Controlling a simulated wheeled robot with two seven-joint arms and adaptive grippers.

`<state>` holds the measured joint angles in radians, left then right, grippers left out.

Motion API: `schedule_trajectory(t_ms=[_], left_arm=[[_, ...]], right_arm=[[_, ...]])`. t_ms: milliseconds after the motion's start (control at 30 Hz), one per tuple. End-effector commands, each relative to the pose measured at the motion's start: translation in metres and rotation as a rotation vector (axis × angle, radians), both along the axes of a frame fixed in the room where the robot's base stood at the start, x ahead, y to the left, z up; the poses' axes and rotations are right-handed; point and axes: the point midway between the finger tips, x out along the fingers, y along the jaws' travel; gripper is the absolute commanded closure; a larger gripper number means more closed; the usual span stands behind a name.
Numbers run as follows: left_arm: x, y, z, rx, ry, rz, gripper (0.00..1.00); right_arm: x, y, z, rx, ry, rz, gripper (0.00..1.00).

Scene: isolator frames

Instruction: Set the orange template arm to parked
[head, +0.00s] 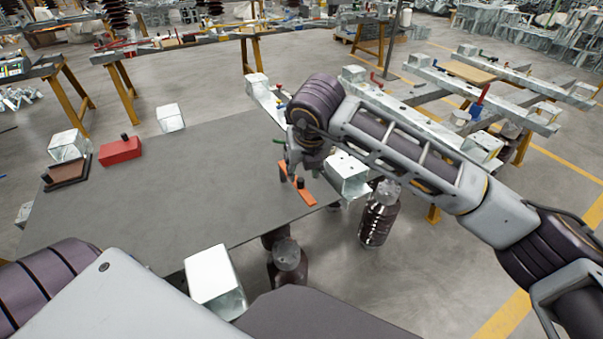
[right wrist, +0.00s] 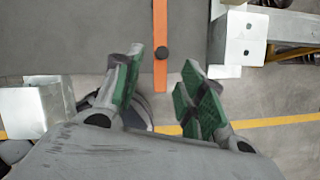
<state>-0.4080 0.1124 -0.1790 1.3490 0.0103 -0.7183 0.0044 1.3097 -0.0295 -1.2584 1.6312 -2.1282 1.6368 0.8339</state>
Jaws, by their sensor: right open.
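The orange template arm (head: 308,197) is a flat narrow bar with a black knob (head: 300,182), lying at the right edge of the dark grey table. In the right wrist view the orange bar (right wrist: 160,22) runs up and down, with its knob (right wrist: 161,53) standing on it. My right gripper (head: 296,166) is over this table edge and partly hides the bar in the head view. In the right wrist view its green-padded fingers (right wrist: 163,72) are spread apart on either side of the bar, with nothing between them gripped. My left gripper is out of view.
The dark grey table (head: 190,200) is mostly bare. A red block (head: 120,152) and a brown block (head: 66,174) sit at its left. Pale metal box brackets (head: 348,176) stand along its edges. Dark bottle-shaped objects (head: 378,222) stand below the right edge.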

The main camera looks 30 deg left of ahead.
Motion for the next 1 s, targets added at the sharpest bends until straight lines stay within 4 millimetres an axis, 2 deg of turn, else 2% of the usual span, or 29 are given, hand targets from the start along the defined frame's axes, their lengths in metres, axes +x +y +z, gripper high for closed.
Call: schedule_trajectory(t_ms=[133, 333, 1000], left_arm=[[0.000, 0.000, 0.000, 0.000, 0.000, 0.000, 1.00], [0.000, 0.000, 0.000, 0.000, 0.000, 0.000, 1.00], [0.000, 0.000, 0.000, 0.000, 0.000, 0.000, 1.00]], right_arm=[[-0.005, -0.004, 0.017, 0.000, -0.001, 0.001, 0.60], [-0.010, -0.008, 0.030, -0.001, 0.001, 0.000, 0.60], [-0.011, -0.008, 0.031, -0.001, 0.001, 0.000, 0.60]])
